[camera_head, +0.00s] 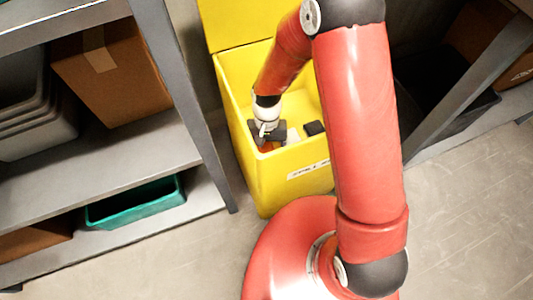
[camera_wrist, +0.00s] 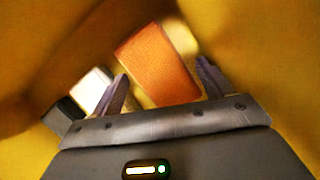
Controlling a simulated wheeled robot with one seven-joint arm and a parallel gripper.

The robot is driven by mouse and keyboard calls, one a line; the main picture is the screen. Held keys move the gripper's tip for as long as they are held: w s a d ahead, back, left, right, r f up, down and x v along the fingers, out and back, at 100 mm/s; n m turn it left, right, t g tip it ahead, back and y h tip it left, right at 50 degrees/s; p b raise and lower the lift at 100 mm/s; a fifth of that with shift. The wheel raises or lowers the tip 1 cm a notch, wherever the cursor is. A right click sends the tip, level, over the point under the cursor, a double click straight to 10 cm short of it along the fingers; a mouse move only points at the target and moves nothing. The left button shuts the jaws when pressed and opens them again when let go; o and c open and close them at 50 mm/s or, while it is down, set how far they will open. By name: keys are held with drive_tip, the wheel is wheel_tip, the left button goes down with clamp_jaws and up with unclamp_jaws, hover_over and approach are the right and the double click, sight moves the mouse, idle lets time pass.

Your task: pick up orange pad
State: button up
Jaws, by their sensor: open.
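The orange pad (camera_wrist: 158,68) lies inside the yellow bin (camera_head: 250,168), and in the wrist view it shows between and beyond my two fingers. In the head view only a small orange patch (camera_head: 267,146) shows beside my gripper (camera_head: 266,140), which reaches down into the bin. In the wrist view my gripper (camera_wrist: 162,95) has its fingers spread, one on each side of the pad's near part. The fingers hold nothing that I can see. I cannot tell whether they touch the pad.
A white block (camera_wrist: 93,88) and a black block (camera_wrist: 63,114) lie left of the pad in the wrist view. A pale yellowish piece (camera_wrist: 181,40) lies behind the pad. Bin walls surround my gripper. A grey shelf (camera_head: 100,165) stands left of the bin.

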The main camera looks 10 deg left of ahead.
drive_tip(key=shift+s+f, duration=0.1)
drive_tip(key=shift+f, duration=0.25)
drive_tip(key=shift+c, duration=0.5)
drive_tip(key=c, duration=0.7)
drive_tip(key=shift+r, duration=0.1)
wheel_tip(320, 180, up, 28)
drive_tip(key=shift+f+p, duration=0.1)
drive_tip(key=shift+p, duration=1.05)
